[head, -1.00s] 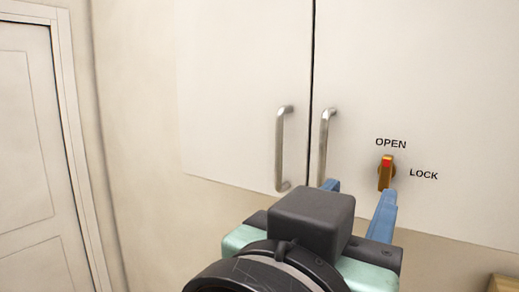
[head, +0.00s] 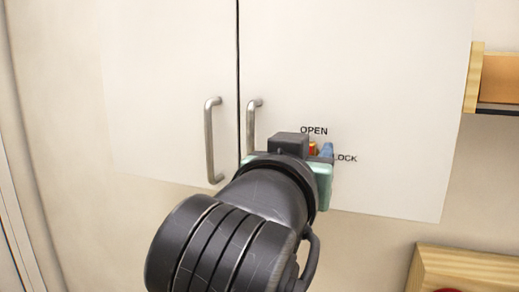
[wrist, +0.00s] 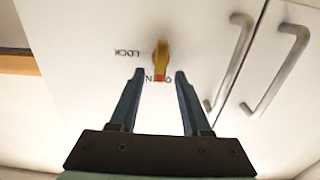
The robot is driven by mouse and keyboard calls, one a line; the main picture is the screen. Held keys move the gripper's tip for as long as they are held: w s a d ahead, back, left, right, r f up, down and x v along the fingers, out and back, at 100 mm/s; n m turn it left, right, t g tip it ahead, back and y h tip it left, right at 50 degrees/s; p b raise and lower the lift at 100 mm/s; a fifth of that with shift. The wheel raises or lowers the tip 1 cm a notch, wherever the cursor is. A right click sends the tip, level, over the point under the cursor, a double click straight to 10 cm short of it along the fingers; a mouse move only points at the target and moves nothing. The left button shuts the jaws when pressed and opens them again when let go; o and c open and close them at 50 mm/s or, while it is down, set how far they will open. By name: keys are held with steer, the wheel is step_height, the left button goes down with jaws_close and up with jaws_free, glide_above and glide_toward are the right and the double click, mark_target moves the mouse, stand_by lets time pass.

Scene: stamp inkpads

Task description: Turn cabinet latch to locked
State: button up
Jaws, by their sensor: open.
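The cabinet latch (wrist: 161,58) is a brass-coloured knob with a red mark at one end. In the upside-down wrist view, its red end points at the partly hidden OPEN label, and the LOCK label is off to its side. In the head view only a small orange and red part of the latch (head: 313,148) shows past my wrist. My gripper (wrist: 159,73) is open, with its blue fingers spread on either side of the latch's red end. Whether a finger touches the latch I cannot tell.
Two white cabinet doors (head: 170,80) meet at a dark seam, each with a metal bar handle. The right door's handle (head: 252,125) is close to my gripper's left. A wooden shelf (head: 475,75) is at the right, and a wooden box (head: 465,265) is at the lower right.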

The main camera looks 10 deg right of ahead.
jaws_close()
steer(key=shift+m, duration=0.3)
steer(key=m+b, duration=0.1)
steer(key=m, duration=0.1)
steer(key=m+b, duration=0.1)
steer(key=shift+s+d+f+m+b, duration=0.2)
steer(key=shift+s+d+m+b, duration=0.1)
steer(key=shift+m+b, duration=0.1)
steer(key=shift+s+d+f+m+b, duration=0.2)
steer(key=shift+m+b, duration=0.85)
steer(key=shift+m, duration=1.2)
steer(key=shift+w+d+f+m+b, duration=0.1)
steer(key=shift+f+m+b, duration=0.2)
steer(key=shift+m+b, duration=1.35)
steer(key=shift+s+d+f+m+b, duration=0.2)
steer(key=shift+m+b, duration=0.25)
steer(key=shift+m, duration=2.35)
